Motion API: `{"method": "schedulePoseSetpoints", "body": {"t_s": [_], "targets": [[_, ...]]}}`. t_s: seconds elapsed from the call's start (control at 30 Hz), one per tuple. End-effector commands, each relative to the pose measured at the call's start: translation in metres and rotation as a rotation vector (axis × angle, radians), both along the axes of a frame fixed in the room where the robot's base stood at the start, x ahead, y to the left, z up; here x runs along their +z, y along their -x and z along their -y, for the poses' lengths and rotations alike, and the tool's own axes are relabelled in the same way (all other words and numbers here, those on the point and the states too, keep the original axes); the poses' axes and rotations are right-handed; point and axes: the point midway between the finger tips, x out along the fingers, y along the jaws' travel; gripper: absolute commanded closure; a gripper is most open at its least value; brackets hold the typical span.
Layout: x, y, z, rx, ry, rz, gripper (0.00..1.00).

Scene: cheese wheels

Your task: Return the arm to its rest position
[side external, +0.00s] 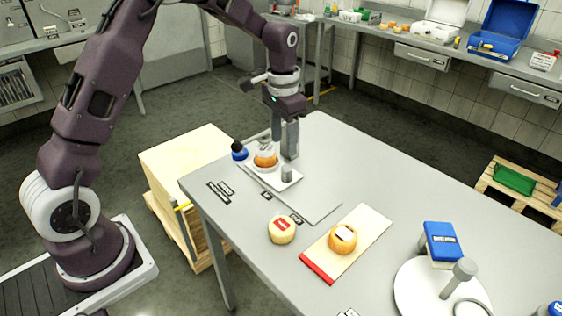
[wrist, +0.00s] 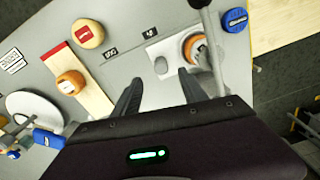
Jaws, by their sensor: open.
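My gripper (side external: 290,150) hangs fingers-down over the far left part of the grey table, just right of a small white stand. Its two fingers also show in the wrist view (wrist: 160,88), apart, with nothing between them. An orange cheese wheel (side external: 265,159) sits on the white stand (side external: 286,181), under a lever; it shows in the wrist view too (wrist: 194,47). A second orange wheel (side external: 343,238) with a white label lies on a red-ended board (side external: 318,262). A pale wheel (side external: 281,231) with a red label lies on the table left of the board.
A blue box (side external: 441,243) stands by a white round plate (side external: 412,292) at the table's right. A blue-banded item (side external: 240,152) is near the table's left edge. A wooden crate (side external: 186,158) stands beside the table. The back counter (side external: 400,50) holds open cases.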

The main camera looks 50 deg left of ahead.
Motion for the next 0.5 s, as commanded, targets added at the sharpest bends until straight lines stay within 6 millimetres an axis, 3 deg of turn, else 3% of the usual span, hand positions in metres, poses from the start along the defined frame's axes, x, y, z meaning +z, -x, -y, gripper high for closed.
{"method": "schedulePoseSetpoints", "body": {"t_s": [0.1, 0.23, 0.33, 0.4, 0.5], "targets": [[0.073, 0.042, 0.018, 0.025, -0.014, 0.092, 0.50], [0.137, 0.117, 0.039, 0.069, -0.015, 0.205, 0.50], [0.162, 0.183, 0.053, 0.105, -0.002, 0.296, 0.50], [0.166, 0.225, 0.059, 0.129, 0.013, 0.351, 0.50], [0.160, 0.269, 0.065, 0.154, 0.036, 0.412, 0.50]]}}
